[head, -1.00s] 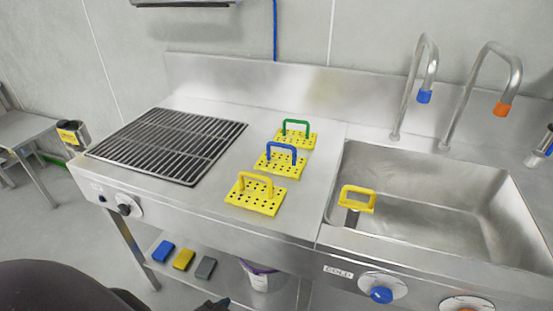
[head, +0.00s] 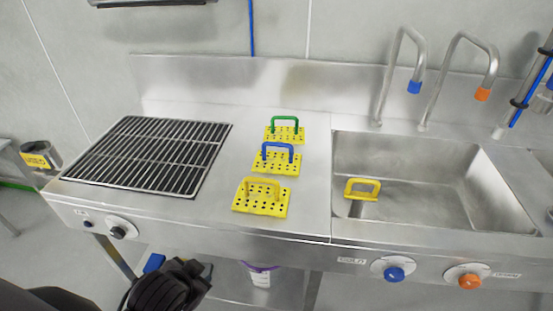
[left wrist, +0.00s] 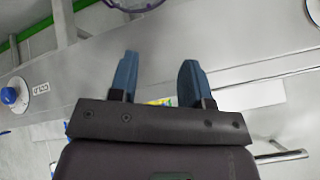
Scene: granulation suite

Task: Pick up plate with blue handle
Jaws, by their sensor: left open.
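The plate with the blue handle (head: 278,167) is yellow and perforated. It lies flat on the steel counter in the head view, with its blue arched handle upright. It is in the middle of a row, between the green-handled plate (head: 285,136) behind and the yellow-handled plate (head: 260,206) in front. My left arm is low at the front left in the head view, below the counter edge and apart from the plates. In the left wrist view, my left gripper (left wrist: 158,82) has its two blue fingers apart with nothing held. My right gripper is not in view.
A dark grill grate (head: 150,155) is left of the plates. Control knobs (head: 393,273) stick out from the front panel. A bucket (head: 260,275) stands below.

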